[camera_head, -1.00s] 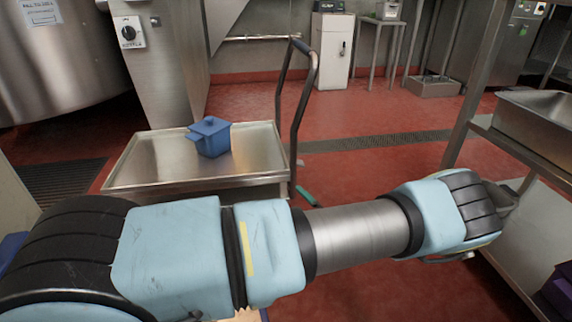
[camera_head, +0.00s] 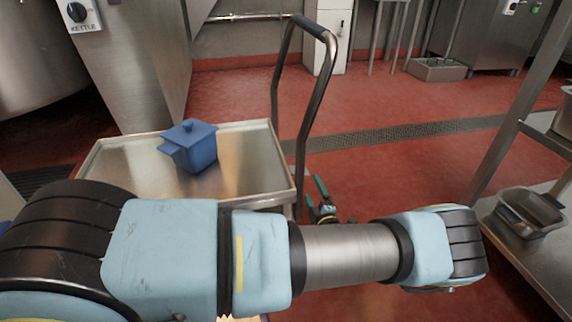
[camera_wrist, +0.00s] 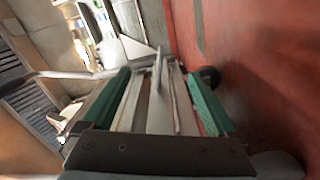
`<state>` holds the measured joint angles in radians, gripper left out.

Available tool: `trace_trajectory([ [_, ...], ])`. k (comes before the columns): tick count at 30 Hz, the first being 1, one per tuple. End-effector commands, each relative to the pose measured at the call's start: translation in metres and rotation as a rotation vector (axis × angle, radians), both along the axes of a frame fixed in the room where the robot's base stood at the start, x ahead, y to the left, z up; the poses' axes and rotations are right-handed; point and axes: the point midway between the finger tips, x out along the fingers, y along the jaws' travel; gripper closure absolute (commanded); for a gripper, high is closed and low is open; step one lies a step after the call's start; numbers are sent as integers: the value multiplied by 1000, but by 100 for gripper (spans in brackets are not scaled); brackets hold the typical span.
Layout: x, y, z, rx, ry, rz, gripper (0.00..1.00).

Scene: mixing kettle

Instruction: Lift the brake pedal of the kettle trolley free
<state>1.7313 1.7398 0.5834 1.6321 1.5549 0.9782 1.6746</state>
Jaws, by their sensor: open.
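The trolley (camera_head: 240,160) stands left of centre in the head view, with a bent tube push handle (camera_head: 318,95) at its right end. My gripper (camera_head: 317,195) is low beside that end, behind my forearm, with its green fingers pointing up in the picture. In the wrist view, my gripper (camera_wrist: 158,78) is open, its green fingers wide apart at left and right. A thin grey upright piece (camera_wrist: 157,75) and pale metal strips show between them; I cannot tell whether this is the brake pedal or whether anything touches. The pedal is not clear in the head view.
A blue lidded pot (camera_head: 192,150) sits on the trolley top. A dark wheel (camera_wrist: 210,76) shows beside the right finger in the wrist view. A steel rack with a metal pan (camera_head: 530,212) stands at the right. Red floor (camera_head: 390,175) is clear between trolley and rack.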

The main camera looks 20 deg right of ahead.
Motion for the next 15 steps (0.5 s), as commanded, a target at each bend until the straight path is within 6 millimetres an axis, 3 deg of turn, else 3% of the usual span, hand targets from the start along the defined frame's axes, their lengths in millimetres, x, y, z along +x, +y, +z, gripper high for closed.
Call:
trace_trajectory([
  [15,48,-4,-2,-1,1,3,7],
])
